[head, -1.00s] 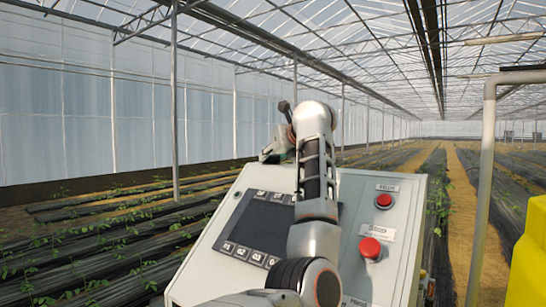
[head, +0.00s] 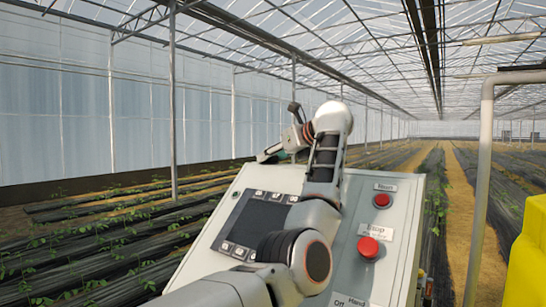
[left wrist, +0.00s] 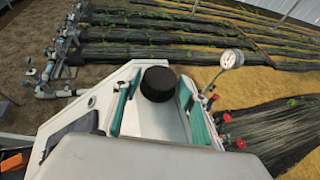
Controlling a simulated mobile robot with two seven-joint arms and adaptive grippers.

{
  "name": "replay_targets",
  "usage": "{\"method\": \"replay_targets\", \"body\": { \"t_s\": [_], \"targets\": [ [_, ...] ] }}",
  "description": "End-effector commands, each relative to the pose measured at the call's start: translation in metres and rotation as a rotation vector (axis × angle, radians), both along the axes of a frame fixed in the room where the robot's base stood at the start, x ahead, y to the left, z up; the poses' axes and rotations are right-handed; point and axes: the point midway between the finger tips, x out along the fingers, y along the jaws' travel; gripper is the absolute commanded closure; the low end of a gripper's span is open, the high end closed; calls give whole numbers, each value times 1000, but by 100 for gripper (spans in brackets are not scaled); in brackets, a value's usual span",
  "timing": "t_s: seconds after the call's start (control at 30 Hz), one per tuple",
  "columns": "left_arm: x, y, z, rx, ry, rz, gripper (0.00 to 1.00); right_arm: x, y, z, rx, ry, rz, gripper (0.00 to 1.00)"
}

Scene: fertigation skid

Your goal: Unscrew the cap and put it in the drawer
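In the left wrist view, a round black cap (left wrist: 158,84) shows between the two teal-padded fingers of my left gripper (left wrist: 158,100). There is a visible gap between the cap and each finger, so the gripper is open. I cannot tell how far below the fingertips the cap is. In the head view my left gripper (head: 270,154) is at the far top edge of the control box, partly hidden by my arm, and the cap is hidden there. No drawer can be made out. My right gripper is not in view.
The pale control box (head: 395,235) has a dark screen (head: 258,222) and red buttons (head: 368,247) beneath my arm. A yellow object (head: 530,255) and a grey pipe frame (head: 484,180) stand at the right. The left wrist view shows pipework (left wrist: 62,55) and a gauge (left wrist: 231,59).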

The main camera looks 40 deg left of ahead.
Motion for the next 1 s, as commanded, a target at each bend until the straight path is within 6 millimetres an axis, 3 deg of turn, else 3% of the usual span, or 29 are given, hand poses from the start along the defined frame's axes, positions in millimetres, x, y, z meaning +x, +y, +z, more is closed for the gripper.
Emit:
{"method": "replay_targets", "body": {
  "t_s": [0.37, 1.0],
  "targets": [
    [0, 0, 3, 2, 0, -1, 54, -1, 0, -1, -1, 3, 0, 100],
    [0, 1, 31, 2, -1, -1, 54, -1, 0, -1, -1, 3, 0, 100]
  ]
}}
